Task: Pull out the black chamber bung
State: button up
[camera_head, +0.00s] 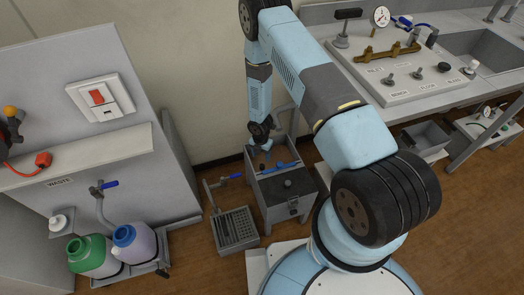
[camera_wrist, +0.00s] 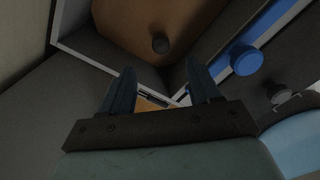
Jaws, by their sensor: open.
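In the wrist view a small dark round knob (camera_wrist: 160,45), which looks like the black chamber bung, sits on a brown surface framed by pale walls. My gripper (camera_wrist: 160,68) is open, its two dark blue fingers apart and nothing between them. The knob shows just past the fingertips, in line with the gap; I cannot tell how far below. In the head view my gripper (camera_head: 266,146) hangs over the back part of a grey box (camera_head: 290,212) on the floor. The bung is not visible there.
A blue knob (camera_wrist: 245,58) on a blue bar lies right of the fingers, with a dark knob (camera_wrist: 281,97) beyond it. In the head view, a slotted grey tray (camera_head: 236,229) stands left of the box.

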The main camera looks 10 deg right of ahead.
aim_at(262, 165)
notch_tip(262, 165, down, 10)
jog(key=shift+d+f, duration=0.1)
jog(key=shift+f, duration=0.1)
dwell(0.3)
jog(key=shift+c, duration=0.3)
grip_shut()
dwell(0.5)
jog(key=shift+r, duration=0.7)
dwell(0.5)
jog(key=shift+s+r, duration=0.1)
jog(key=shift+r, duration=2)
